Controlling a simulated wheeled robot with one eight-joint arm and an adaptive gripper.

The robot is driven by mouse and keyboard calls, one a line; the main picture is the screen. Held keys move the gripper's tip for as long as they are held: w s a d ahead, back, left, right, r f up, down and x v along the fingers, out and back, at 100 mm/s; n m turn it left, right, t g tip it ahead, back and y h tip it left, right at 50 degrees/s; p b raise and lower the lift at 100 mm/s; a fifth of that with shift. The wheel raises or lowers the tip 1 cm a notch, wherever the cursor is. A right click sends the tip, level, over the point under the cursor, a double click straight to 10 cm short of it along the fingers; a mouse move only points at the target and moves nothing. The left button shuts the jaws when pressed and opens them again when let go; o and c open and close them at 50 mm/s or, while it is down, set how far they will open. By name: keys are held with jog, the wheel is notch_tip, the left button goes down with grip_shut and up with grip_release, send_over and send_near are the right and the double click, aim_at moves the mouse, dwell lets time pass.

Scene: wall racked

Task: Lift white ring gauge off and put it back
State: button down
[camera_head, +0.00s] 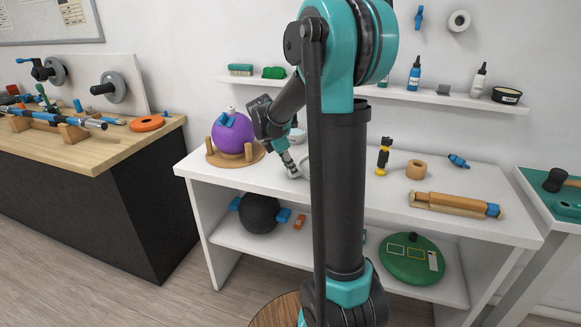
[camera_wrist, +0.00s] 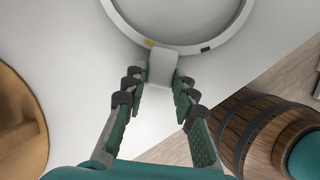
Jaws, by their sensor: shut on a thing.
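The white ring gauge (camera_wrist: 193,48) is a broad white ring with a flat tab (camera_wrist: 163,66), a yellow mark and a small dark mark. In the wrist view, my gripper (camera_wrist: 162,82) is shut on the tab, a finger at each side. In the head view, my gripper (camera_head: 292,170) is low over the left part of the white bench top, and my arm hides most of the ring (camera_head: 304,166). I cannot tell whether the ring touches the bench top.
A purple ball (camera_head: 232,136) on a round wooden stand is close left of my gripper. A black and yellow tool (camera_head: 383,156), a tan ring (camera_head: 416,169) and a wooden roller (camera_head: 455,204) stand to the right. A shelf (camera_head: 430,95) with bottles is above the white bench (camera_head: 350,190).

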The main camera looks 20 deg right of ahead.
jog(key=c, duration=1.1)
grip_release()
jog(key=shift+c, duration=0.2)
jog(key=v, duration=1.2)
jog(key=shift+d, duration=0.1)
jog(key=s+f+m+t+y, duration=0.3)
jog(key=s+f+m+y, duration=0.1)
jog(key=s+f+m, duration=1.6)
jog(key=s, duration=0.4)
jog(key=shift+f+y, duration=0.25)
jog(key=shift+y, duration=0.05)
